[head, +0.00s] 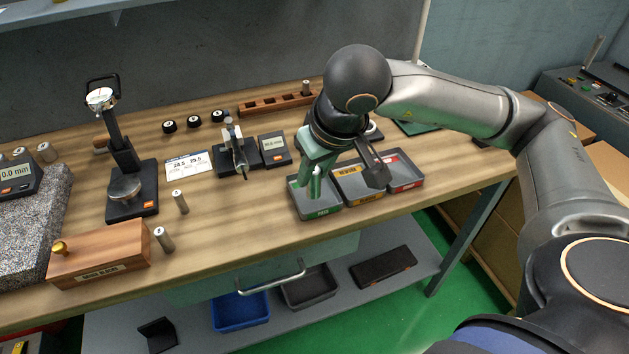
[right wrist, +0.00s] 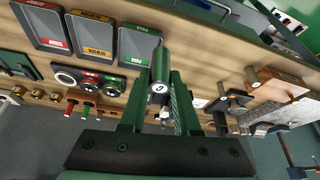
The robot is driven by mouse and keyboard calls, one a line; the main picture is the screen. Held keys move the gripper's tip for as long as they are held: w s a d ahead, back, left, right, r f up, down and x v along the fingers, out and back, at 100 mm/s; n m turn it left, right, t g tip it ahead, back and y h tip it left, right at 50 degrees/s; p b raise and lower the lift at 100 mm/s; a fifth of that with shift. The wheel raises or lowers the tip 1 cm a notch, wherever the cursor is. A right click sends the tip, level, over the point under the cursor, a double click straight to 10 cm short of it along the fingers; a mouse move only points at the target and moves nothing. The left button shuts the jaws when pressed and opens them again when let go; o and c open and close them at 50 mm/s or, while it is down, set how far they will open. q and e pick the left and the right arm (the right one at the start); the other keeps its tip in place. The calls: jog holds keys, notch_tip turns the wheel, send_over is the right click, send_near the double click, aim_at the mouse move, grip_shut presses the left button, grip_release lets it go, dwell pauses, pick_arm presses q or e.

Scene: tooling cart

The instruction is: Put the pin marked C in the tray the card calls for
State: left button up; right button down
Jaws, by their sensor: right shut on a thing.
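My right gripper (head: 314,182) points down over the green-labelled tray (head: 322,212), the leftmost of the three trays. In the right wrist view its green fingers (right wrist: 160,112) are shut on a metal pin (right wrist: 158,72). The pin's end cap has a mark that looks like a C. In the head view the fingers mostly hide the pin. The yellow-labelled tray (head: 368,196) and red-labelled tray (head: 408,186) stand to its right, partly behind my wrist. The white card (head: 188,166) reads about 24.5 and 25.5. My left gripper is not in view.
Two pins (head: 180,202) (head: 164,240) stand on the bench near a wooden block (head: 100,255). A dial gauge stand (head: 130,190) is at the left, a small measuring fixture (head: 236,155) with a readout (head: 273,149) at the middle. A wooden rack (head: 270,105) lies behind.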

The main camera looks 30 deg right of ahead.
jog(key=w+d+f, duration=0.1)
jog(key=w+f, duration=0.1)
jog(key=w+d+f, duration=0.2)
jog(key=w+f, duration=0.1)
jog(key=w+d+f+p, duration=0.1)
jog(key=w+d+f, duration=0.1)
jog(key=w, duration=0.1)
jog(key=shift+d+f, duration=0.2)
jog(key=shift+f, duration=0.2)
notch_tip(320, 180, down, 3)
jog(key=shift+w+d+f+p, duration=0.1)
jog(key=shift+w+p, duration=0.05)
jog(key=shift+p, duration=0.35)
jog(key=shift+f, duration=0.1)
jog(key=shift+f, duration=0.1)
jog(key=c, duration=1.1)
grip_release()
jog(key=shift+f, duration=0.1)
jog(key=o, duration=0.5)
jog(key=shift+c, duration=0.2)
